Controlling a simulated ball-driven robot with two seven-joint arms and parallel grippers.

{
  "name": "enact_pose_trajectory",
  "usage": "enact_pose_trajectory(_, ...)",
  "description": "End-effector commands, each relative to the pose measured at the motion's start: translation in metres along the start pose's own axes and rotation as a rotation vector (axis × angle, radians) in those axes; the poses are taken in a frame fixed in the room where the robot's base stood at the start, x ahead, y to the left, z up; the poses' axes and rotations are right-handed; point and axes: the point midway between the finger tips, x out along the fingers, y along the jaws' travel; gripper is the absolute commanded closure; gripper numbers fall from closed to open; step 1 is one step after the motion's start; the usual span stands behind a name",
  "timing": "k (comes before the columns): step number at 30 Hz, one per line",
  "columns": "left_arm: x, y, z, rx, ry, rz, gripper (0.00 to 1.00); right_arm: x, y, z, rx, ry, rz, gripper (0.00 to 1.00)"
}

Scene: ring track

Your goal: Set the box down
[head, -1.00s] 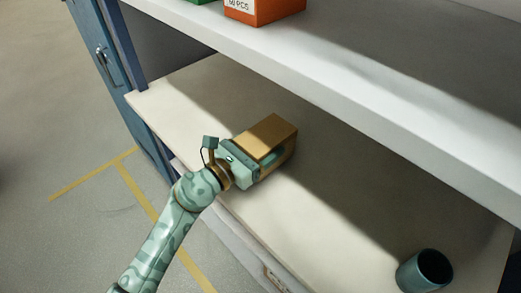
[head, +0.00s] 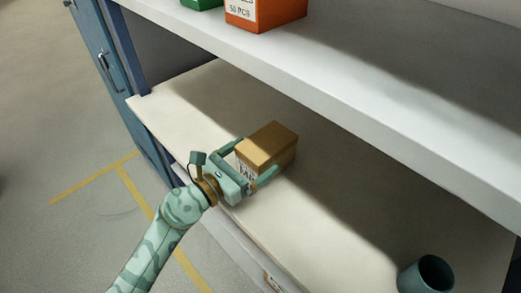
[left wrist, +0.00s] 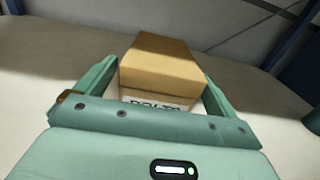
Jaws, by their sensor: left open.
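A brown cardboard box (head: 268,146) rests on the lower shelf (head: 330,222). In the left wrist view the box (left wrist: 160,68) has a white label with dark letters on its near face. My left gripper (head: 252,163) is open, with one finger on each side of the box's near part. The box's underside is hidden. My right gripper is not in view.
A dark teal cup (head: 425,274) stands at the shelf's right end. The upper shelf (head: 330,75) hangs above, holding an orange box (head: 262,12) and a green box (head: 200,3). A blue post (head: 124,50) stands at the left.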

Motion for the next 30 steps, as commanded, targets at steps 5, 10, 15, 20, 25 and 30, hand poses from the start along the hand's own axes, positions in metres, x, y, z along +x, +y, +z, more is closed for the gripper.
enact_pose_trajectory(5, -0.044, 0.000, -0.001, 0.002, 0.003, 0.001, 0.06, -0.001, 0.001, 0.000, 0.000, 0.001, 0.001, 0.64)
enact_pose_trajectory(10, -0.074, 0.000, -0.002, 0.000, 0.003, 0.000, 0.06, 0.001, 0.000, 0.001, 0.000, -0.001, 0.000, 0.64)
enact_pose_trajectory(15, -0.087, 0.000, 0.000, 0.001, 0.000, 0.000, 0.06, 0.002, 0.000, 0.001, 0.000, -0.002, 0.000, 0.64)
enact_pose_trajectory(20, -0.088, 0.000, 0.001, 0.001, -0.001, 0.001, 0.06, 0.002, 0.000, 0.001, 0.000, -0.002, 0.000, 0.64)
enact_pose_trajectory(25, -0.087, 0.000, 0.000, 0.001, -0.001, 0.000, 0.06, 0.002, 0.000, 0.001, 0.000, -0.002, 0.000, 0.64)
enact_pose_trajectory(30, -0.087, 0.000, 0.000, 0.001, -0.001, 0.000, 0.06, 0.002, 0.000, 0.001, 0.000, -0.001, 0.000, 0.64)
